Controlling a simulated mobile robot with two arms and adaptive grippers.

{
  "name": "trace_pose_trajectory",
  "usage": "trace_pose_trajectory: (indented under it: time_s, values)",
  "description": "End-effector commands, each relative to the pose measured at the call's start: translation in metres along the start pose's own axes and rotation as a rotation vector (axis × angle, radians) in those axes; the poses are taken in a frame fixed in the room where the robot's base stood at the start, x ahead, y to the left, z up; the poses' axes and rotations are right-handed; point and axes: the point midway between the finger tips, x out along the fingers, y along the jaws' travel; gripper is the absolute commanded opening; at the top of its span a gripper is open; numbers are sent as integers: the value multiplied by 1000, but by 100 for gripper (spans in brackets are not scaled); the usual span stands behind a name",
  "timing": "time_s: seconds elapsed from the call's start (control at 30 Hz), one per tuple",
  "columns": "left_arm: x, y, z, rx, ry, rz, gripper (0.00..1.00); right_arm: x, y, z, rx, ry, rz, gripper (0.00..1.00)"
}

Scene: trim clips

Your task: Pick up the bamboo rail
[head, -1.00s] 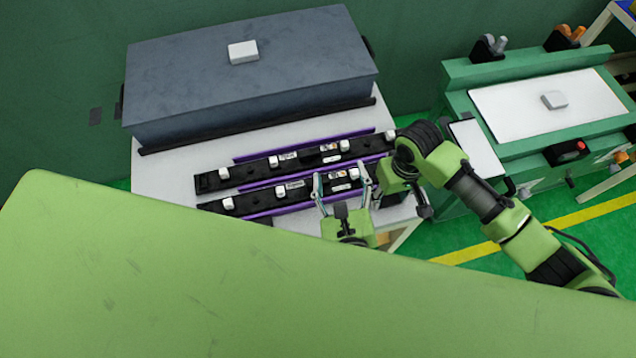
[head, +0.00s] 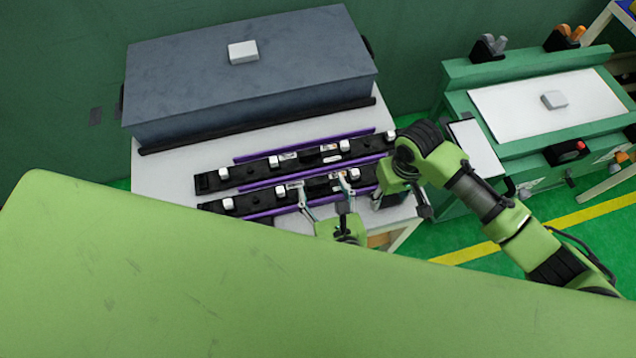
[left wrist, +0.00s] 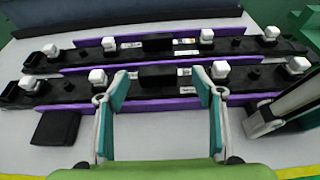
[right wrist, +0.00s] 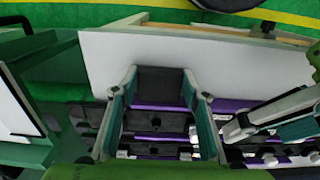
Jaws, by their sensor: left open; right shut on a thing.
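No bamboo-coloured rail shows; two long black rails lie parallel on the white table, a near rail (head: 265,202) and a far rail (head: 240,174). Both carry white clips and sit beside purple strips. My left gripper (head: 324,184) is open at the near rail; in the left wrist view its fingers (left wrist: 160,82) point at the rail's middle, with nothing held between them. My right gripper (head: 388,188) is at the rails' right end. In the right wrist view its fingers (right wrist: 160,78) flank a dark block (right wrist: 160,86) at the table edge. My arm hides part of that end.
A large grey box (head: 250,85) with a small white block (head: 243,52) on it fills the table's back. A black bar (head: 260,127) lies along its front. A green bench (head: 460,75) with a white top stands to the right. A dark pad (left wrist: 57,127) lies front left.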

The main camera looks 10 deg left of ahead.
Motion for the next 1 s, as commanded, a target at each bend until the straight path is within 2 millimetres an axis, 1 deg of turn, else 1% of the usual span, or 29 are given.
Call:
trace_pose_trajectory:
  time_s: [0.1,0.23,0.3,0.47,0.5,0.53,0.57,0.6,0.67,0.7,1.0]
  values:
    - [20,4,2,1,-4,1,61,0,0,0,0,1,-1,15]
    - [37,4,1,0,-2,1,61,0,0,0,0,1,-1,15]
    - [40,4,0,0,-1,0,61,0,0,0,0,1,-1,15]
    - [40,4,0,-1,0,0,61,0,0,0,0,1,-1,15]
    - [40,4,0,0,0,0,56,0,0,0,0,1,-1,15]
    - [40,4,0,-1,0,0,48,0,0,0,0,1,-1,15]
    - [40,4,0,-1,0,0,40,0,0,0,0,1,-1,15]
    - [40,4,0,-1,0,0,30,0,0,0,0,1,-1,15]
    - [40,4,0,-1,0,0,14,0,0,0,0,1,-1,15]
    - [40,4,0,-1,0,0,11,0,0,0,0,1,-1,15]
    - [39,3,3,-3,-2,-1,11,0,0,0,0,1,-1,15]
